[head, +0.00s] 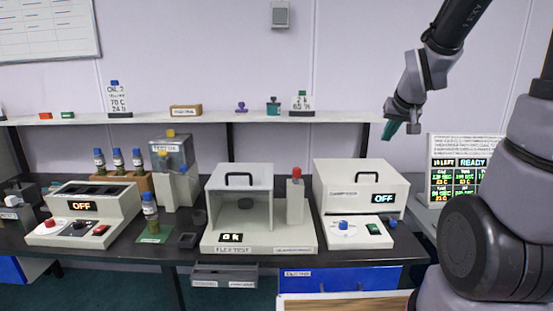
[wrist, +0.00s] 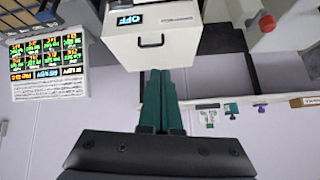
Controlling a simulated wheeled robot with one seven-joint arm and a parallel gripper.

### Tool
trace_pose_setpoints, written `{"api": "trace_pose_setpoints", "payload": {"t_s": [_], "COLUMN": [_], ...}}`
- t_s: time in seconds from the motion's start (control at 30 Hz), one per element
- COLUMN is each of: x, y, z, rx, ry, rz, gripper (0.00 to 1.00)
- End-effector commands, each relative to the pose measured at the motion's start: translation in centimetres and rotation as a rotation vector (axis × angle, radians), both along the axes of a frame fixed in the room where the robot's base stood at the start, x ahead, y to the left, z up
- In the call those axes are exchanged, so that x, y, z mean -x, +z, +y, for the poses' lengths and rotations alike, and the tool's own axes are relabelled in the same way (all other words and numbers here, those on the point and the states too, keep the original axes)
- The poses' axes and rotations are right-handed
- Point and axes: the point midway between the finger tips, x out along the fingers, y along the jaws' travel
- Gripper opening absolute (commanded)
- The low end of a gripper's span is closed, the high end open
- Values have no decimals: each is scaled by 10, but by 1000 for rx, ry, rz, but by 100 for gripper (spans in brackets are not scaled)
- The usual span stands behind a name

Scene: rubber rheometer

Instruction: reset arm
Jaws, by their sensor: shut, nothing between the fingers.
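My gripper (head: 391,130) hangs in the air at the upper right of the head view, in front of the wall and above the white machine (head: 361,183) with the "OFF" display. Its green fingers point down and are shut, with nothing between them. In the wrist view the two green fingers (wrist: 160,102) lie side by side, pointing toward the same white machine (wrist: 152,40). My gripper is apart from the machine, the shelf and the screen.
A shelf (head: 190,118) with small items runs along the wall. The dark bench (head: 300,240) carries a flex tester (head: 248,247), a box with dark slots (head: 90,205) and several bottles. The air around my gripper is free.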

Motion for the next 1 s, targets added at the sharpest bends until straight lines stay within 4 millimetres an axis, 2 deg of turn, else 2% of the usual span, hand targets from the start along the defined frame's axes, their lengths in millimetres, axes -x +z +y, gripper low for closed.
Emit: {"api": "trace_pose_setpoints", "payload": {"t_s": [0.03, 0.2, 0.4, 0.5, 0.67, 1.0], "x": [16, 76, 143, 164, 178, 178], "y": [21, 67, 99, 107, 110, 110], "z": [7, 27, 47, 54, 58, 58], "rx": [-20, -117, -229, -266, -291, -292], "ry": [-7, -35, -45, -43, -42, -42], "rz": [-4, 30, 70, 86, 100, 102], "gripper": [0, 0, 0, 0, 0, 0]}}
